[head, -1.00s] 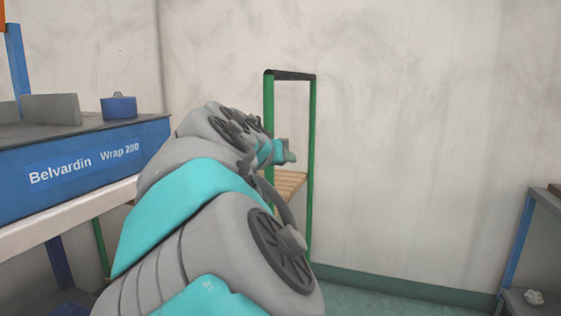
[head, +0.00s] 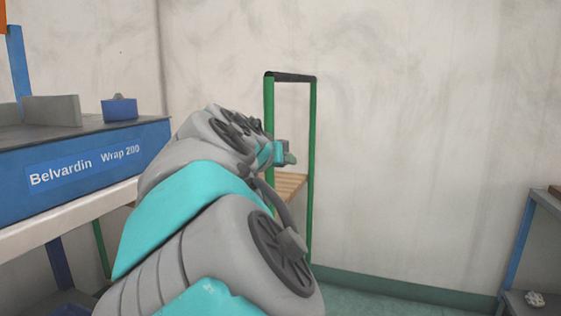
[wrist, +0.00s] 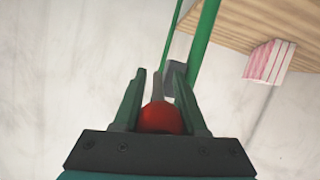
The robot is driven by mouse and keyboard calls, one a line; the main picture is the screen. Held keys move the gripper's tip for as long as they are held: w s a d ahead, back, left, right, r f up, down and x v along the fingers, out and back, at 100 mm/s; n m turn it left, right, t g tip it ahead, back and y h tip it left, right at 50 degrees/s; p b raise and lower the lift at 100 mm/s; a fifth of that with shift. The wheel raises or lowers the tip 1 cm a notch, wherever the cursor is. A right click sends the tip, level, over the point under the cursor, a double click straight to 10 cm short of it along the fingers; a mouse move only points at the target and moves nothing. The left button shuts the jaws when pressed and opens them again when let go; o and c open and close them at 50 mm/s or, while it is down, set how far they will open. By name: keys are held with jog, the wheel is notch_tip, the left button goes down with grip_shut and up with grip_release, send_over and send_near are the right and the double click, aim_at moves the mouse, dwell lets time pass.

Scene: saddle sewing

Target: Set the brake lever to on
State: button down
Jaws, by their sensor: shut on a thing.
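The brake lever shows in the wrist view as a red knob (wrist: 161,118) on a grey stem (wrist: 157,88). My gripper (wrist: 160,90) has its two dark fingers on either side of the red knob and is shut on it. A grey bracket (wrist: 176,78) sits beside the stem, next to a green post (wrist: 204,52). In the head view my gripper (head: 284,155) is small and partly hidden by my own arm, in front of a green-framed cart (head: 313,150). The lever cannot be made out in the head view.
The cart has a wooden deck (head: 291,185), with a red-and-white striped item (wrist: 269,62) near it in the wrist view. A blue machine marked Belvardin Wrap 200 (head: 60,175) stands at left. A shelf (head: 545,240) stands at right. Bare wall lies behind.

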jog(key=shift+f, duration=0.1)
jog(key=c, duration=0.5)
grip_release()
jog(key=shift+w, duration=0.1)
jog(key=shift+c, duration=0.2)
